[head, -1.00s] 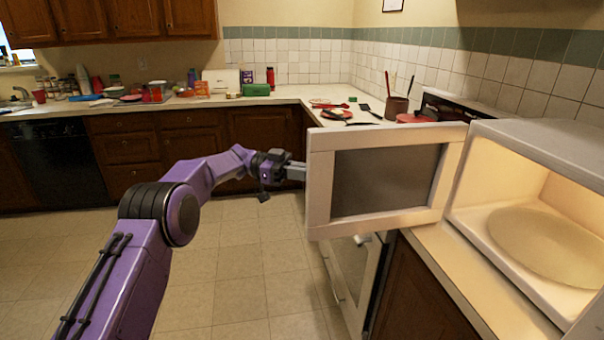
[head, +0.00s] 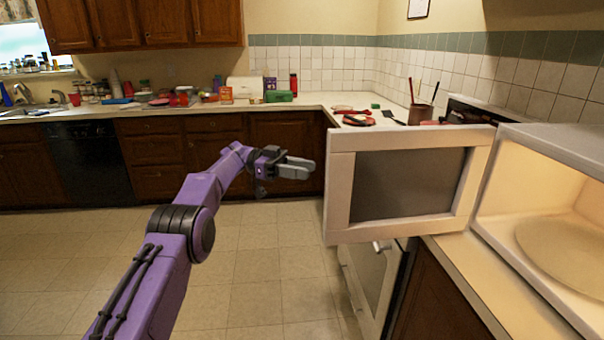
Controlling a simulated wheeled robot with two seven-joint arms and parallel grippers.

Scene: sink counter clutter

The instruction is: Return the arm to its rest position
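My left arm, purple with black joints, reaches in from the lower left in the head view. Its grey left gripper (head: 298,168) hangs over the floor, just left of the open microwave door (head: 337,190). A small gap shows between the fingertips and the door's edge in the picture. The gripper holds nothing that I can see. The two fingers look close together, and whether they are fully shut is unclear. My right gripper is not in view.
The microwave (head: 545,215) stands open on the right counter (head: 470,275), its lit inside showing a round plate. An oven front (head: 372,280) lies below the door. The back counter (head: 225,108) is cluttered. The tiled floor (head: 245,265) is clear.

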